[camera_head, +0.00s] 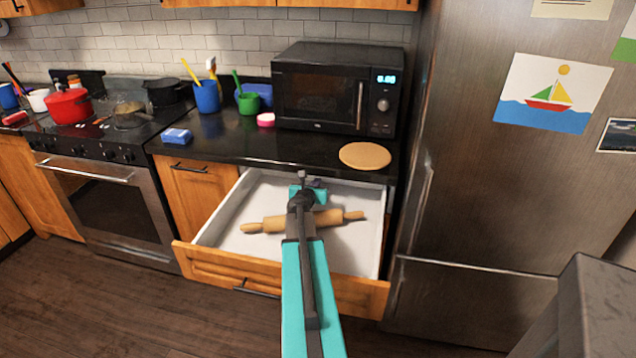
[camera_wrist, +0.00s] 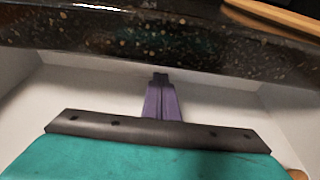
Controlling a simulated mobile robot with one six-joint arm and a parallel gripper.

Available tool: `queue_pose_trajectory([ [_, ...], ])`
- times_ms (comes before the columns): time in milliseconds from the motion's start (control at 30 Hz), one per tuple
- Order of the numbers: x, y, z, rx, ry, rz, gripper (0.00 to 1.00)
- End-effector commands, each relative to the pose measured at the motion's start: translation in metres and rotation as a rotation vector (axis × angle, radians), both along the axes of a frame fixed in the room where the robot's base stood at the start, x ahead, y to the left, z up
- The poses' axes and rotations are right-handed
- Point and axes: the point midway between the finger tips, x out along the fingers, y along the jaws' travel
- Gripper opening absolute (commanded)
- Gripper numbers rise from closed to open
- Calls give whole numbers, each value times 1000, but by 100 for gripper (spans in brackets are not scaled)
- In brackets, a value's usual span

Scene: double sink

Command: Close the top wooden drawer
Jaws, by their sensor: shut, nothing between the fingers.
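The top wooden drawer (camera_head: 222,262) stands pulled open under the black counter, with a white interior and an orange wood front. A wooden rolling pin (camera_head: 262,226) lies inside it, partly hidden behind my arm. My arm reaches over the drawer front into the open drawer. My gripper (camera_head: 313,183) is at the back of the drawer opening, near the counter edge. In the wrist view my gripper (camera_wrist: 161,80) has its purple fingers together and empty, just below the speckled counter edge. The drawer's dark handle (camera_head: 256,289) is on the front, partly covered by my arm.
The black counter (camera_head: 235,150) holds a microwave (camera_head: 318,90), a round wooden board (camera_head: 365,156), cups and a blue sponge (camera_head: 177,136). A steel fridge (camera_head: 480,180) stands close on the right. The oven (camera_head: 110,205) is on the left. Floor at lower left is clear.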

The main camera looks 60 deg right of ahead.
Motion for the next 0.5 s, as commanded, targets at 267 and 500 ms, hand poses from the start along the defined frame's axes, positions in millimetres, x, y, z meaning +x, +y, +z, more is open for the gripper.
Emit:
queue_pose_trajectory([
  [267, -9, 26, 8, 0, 1, 0, 0],
  [500, -15, 48, 15, 0, 1, 1, 0],
])
